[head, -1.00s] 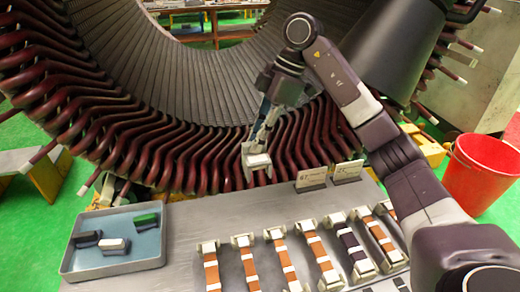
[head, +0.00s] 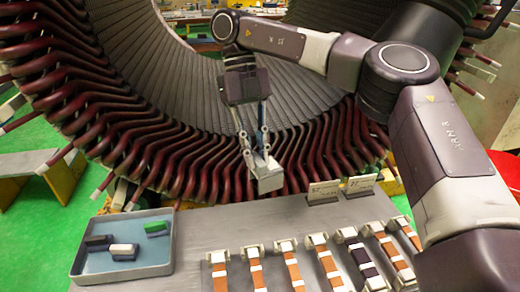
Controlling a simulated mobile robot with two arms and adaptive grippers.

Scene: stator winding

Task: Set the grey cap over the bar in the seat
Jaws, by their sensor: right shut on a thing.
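My right gripper (head: 256,148) points down, shut on a light grey block-shaped cap (head: 268,181). The cap is tilted and held in the air, in front of the dark red coil ends and beyond the table's back edge. Several bars lie in a row of pale seats on the grey table (head: 205,230), below and to the right of the cap. Most are orange-brown with white bands, such as this bar (head: 293,273); one bar (head: 363,260) is dark purple. I cannot tell which bar and seat are meant. My left gripper is not in view.
A grey-blue tray (head: 79,262) at the table's left holds a green-topped, a white-topped and a dark block. Two small label cards (head: 324,191) stand at the table's back edge. The large stator (head: 150,75) fills the background. A red bin (head: 507,166) is at right.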

